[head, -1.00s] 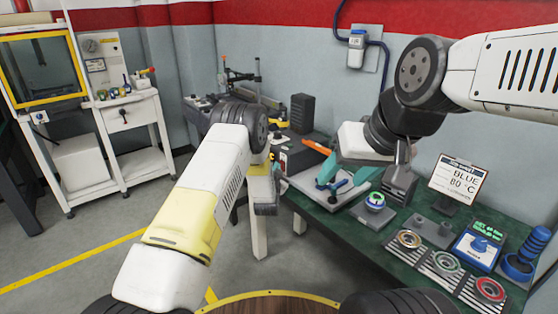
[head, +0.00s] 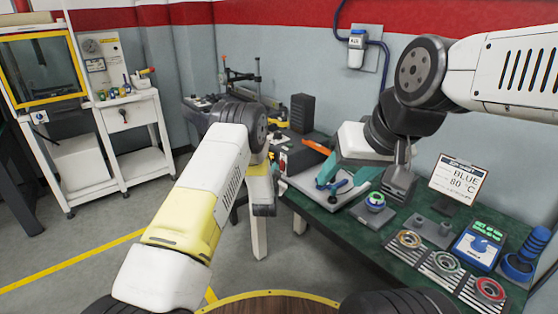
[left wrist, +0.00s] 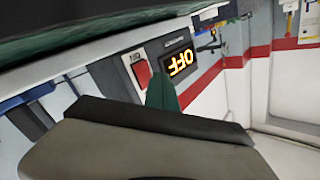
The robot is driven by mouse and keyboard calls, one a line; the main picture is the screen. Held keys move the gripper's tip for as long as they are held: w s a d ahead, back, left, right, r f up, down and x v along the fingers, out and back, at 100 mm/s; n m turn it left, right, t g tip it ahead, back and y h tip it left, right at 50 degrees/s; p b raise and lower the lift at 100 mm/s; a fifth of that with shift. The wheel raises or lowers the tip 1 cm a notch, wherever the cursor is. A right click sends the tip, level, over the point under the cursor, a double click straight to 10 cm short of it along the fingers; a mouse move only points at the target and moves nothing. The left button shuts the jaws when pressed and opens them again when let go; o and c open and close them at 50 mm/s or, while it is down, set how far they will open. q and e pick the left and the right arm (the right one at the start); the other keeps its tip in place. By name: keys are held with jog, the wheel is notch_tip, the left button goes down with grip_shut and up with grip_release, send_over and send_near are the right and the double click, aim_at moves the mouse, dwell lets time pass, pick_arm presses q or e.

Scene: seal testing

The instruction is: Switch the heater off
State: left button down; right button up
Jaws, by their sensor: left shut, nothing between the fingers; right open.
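The heater's front panel shows in the left wrist view, with a red switch (left wrist: 142,73) and a lit display (left wrist: 180,63) that reads OFF, turned over in the picture. My left gripper (left wrist: 162,92) shows there as a teal fingertip just beside the switch; I cannot tell whether it touches it. It is shut and empty. My right gripper (head: 346,178) is open over a light plate on the bench.
A black block (head: 303,113) stands behind the heater. Open floor (head: 100,235) lies to the left.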

pick_arm(q)
jog(key=shift+s+a, duration=0.1)
jog(key=shift+a, duration=0.05)
jog(key=shift+s+a+f, duration=0.15)
jog(key=shift+s+a, duration=0.6)
jog(key=shift+a, duration=0.25)
jog(key=shift+s+a+f, duration=0.15)
jog(key=shift+s+a, duration=0.55)
jog(key=shift+a, duration=0.3)
jog(key=s+a+r+n+g, duration=0.2)
jog(key=s+a+r, duration=0.15)
jog(key=r, duration=0.45)
jog(key=s+a+r+n+g, duration=0.15)
jog(key=s+r, duration=0.25)
jog(key=r, duration=0.4)
jog(key=s+a+r+n+g, duration=0.2)
jog(key=s+a+r, duration=0.15)
jog(key=r, duration=0.55)
jog(key=s+a+r+g, duration=0.1)
jog(key=s, duration=1)
jog(key=s+a+r+n+g, duration=0.1)
jog(key=s+a+g, duration=0.1)
jog(key=s, duration=0.9)
jog(key=s+a+r+n+g, duration=0.1)
jog(key=s+r+g, duration=0.1)
jog(key=s, duration=1)
jog(key=shift+a+y, duration=0.25)
jog(key=shift+y, duration=0.05)
jog(key=shift+s+g, duration=0.1)
jog(key=shift+g, duration=0.15)
